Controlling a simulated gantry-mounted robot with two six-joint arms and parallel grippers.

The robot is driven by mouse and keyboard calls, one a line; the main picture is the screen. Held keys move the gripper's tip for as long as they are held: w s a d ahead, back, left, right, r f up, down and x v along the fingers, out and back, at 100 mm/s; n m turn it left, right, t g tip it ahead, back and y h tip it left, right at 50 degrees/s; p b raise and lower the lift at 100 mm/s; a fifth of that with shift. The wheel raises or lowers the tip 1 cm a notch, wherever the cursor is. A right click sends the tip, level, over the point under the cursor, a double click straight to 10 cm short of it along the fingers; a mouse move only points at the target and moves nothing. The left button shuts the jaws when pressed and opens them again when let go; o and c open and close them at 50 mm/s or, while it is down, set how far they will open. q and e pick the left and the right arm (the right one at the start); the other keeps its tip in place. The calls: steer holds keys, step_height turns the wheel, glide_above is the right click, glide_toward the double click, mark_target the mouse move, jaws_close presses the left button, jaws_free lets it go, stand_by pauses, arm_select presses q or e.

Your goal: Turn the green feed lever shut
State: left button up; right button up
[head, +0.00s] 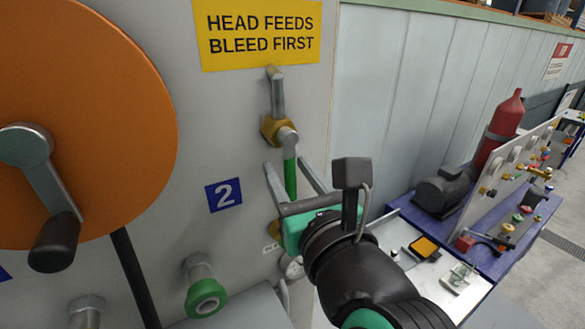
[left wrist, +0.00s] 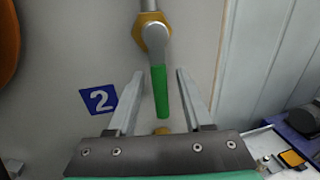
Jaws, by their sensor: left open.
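The green feed lever (head: 290,177) hangs down from a grey elbow on a brass hex fitting (head: 275,130) on the panel, in line with the vertical pipe above it. In the left wrist view the green lever (left wrist: 160,91) points straight down between the two fingers of my left gripper (left wrist: 160,83). My left gripper (head: 290,172) is open in the head view, with a finger on each side of the lever. In the wrist view there is a gap on both sides of the lever. My right gripper is not in view.
A yellow sign (head: 258,35) is above the lever. An orange disc with a crank (head: 82,130) stands at left, and a green-ringed fitting (head: 206,298) is below. A blue bench (head: 470,240) with a red cylinder (head: 502,130) stands at right.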

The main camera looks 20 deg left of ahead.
arm_select(q)
jaws_close()
stand_by(1.3)
